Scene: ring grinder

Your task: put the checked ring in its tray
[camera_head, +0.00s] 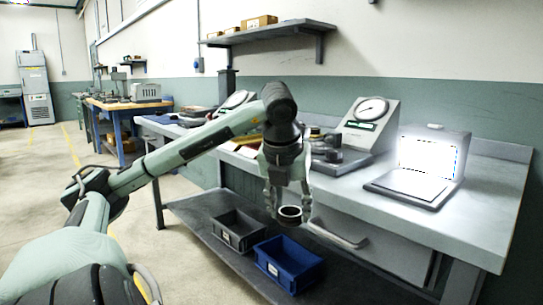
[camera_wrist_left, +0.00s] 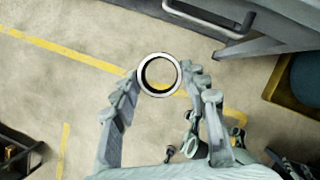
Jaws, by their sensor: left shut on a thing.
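The ring (camera_head: 290,213) is a small dark-edged metal ring held in my left gripper (camera_head: 288,205), in front of the workbench. The left wrist view shows the ring (camera_wrist_left: 159,74) between the two fingertips of the left gripper (camera_wrist_left: 158,80), with bare floor behind it. The gripper is shut on the ring. Two trays stand on the bench's lower shelf: a grey tray (camera_head: 237,245) at left and a blue tray (camera_head: 268,267) at right. My right gripper is not in view.
The workbench (camera_head: 350,190) carries a dial gauge (camera_head: 371,110), dark gauge parts (camera_head: 326,150) and a bright lit panel (camera_head: 425,160). A handle bar (camera_head: 338,236) sticks out from the bench front near the ring. Bare shelf (camera_head: 200,212) and open floor (camera_head: 150,240) lie at left.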

